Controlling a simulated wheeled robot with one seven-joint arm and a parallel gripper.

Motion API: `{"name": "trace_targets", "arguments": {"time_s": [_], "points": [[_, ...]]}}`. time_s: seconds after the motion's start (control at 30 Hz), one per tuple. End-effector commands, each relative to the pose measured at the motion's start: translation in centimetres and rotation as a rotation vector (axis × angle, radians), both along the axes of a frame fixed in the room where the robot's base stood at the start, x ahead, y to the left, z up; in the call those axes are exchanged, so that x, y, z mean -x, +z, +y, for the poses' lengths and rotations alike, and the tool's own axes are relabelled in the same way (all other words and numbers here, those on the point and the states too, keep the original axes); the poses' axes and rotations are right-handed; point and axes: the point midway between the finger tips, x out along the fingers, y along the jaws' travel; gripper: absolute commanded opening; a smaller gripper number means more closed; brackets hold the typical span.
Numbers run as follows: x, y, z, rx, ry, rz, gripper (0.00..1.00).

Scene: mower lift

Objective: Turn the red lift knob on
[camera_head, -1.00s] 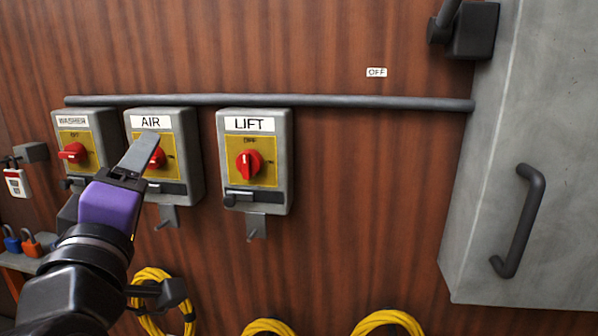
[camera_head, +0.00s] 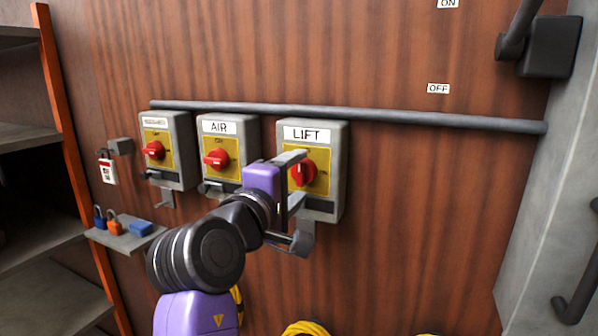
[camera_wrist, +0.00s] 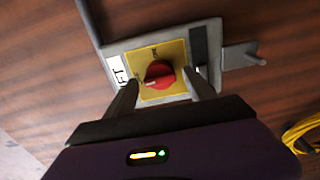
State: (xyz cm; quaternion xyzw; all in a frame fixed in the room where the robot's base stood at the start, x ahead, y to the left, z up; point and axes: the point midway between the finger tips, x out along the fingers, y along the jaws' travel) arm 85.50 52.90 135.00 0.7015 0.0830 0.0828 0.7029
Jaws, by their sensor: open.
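The red lift knob (camera_head: 304,173) sits on the yellow plate of the grey box labelled LIFT (camera_head: 334,190), rightmost of three switch boxes. In the wrist view the knob (camera_wrist: 159,75) is near the middle, with its pale pointer mark towards the lower left. My gripper (camera_head: 292,178) is at the front left of the LIFT box, and partly covers the plate. In the wrist view its two fingers (camera_wrist: 160,92) are apart, one on each side of the knob. I cannot tell whether either finger touches it.
The AIR box (camera_head: 232,125) and another switch box (camera_head: 180,150) stand to the left. A grey pipe (camera_head: 400,117) runs above them. A small shelf (camera_head: 120,238) holds padlocks. A grey cabinet (camera_head: 545,220) with a handle is at the right. The wall between is clear.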

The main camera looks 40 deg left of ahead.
Motion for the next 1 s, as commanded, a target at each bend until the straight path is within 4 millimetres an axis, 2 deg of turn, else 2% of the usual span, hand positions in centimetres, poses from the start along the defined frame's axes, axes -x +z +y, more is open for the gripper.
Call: {"name": "trace_targets", "arguments": {"time_s": [0.13,0.43,0.73,1.0], "points": [[-1.05,0.1,0.23,-0.001,0.0,0.0,0.63],[-1.26,-0.01,0.3,-0.002,0.001,-0.001,0.63],[-1.24,-0.02,0.3,-0.002,0.001,0.0,0.04],[-1.25,-0.14,0.29,-0.027,0.001,0.007,0.04]]}}
